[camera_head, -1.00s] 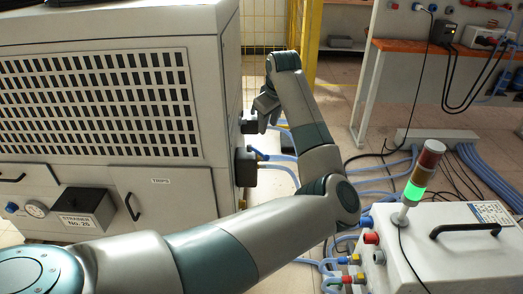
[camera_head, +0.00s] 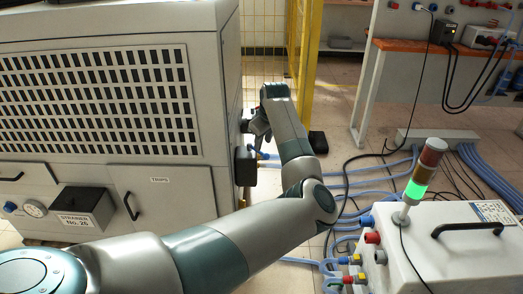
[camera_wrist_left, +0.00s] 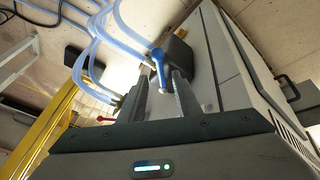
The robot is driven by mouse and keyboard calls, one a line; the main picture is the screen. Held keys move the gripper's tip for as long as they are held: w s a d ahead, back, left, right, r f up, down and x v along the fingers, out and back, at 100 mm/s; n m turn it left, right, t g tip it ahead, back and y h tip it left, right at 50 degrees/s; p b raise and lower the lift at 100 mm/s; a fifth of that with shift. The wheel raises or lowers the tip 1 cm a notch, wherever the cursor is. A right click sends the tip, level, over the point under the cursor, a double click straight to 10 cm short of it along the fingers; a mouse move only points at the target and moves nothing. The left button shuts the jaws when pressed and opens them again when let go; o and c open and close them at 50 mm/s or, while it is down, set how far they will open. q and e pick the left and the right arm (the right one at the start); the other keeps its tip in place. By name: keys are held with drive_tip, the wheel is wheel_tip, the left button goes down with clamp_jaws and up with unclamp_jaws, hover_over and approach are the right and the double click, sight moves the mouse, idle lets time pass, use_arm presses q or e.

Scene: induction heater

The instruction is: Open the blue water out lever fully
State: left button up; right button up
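The blue lever (camera_wrist_left: 158,62) sits beside a black block on the side of the big grey cabinet. In the left wrist view it shows between and just beyond my left fingertips; I cannot tell whether they touch it. In the head view a small blue part (camera_head: 263,155) shows by the lower black block (camera_head: 245,166). My left gripper (camera_head: 256,126) is close to the cabinet's side, just above that block. Its two fingers (camera_wrist_left: 163,78) stand apart with a gap between them. My right gripper is not in view.
The grey cabinet (camera_head: 160,190) fills the left. A red lever (camera_wrist_left: 105,119) shows left of my fingers in the wrist view. Pale blue hoses (camera_wrist_left: 93,45) run from the cabinet across the floor. A yellow fence post (camera_head: 304,60) stands behind. A white unit with a signal light (camera_head: 450,250) stands right.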

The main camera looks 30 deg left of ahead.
sight(261, 152)
use_arm(q)
drive_tip(key=x, duration=0.5)
drive_tip(key=shift+a+f+b, duration=0.1)
drive_tip(key=shift+f+b, duration=0.2)
drive_tip(key=shift+b, duration=0.05)
clamp_jaws()
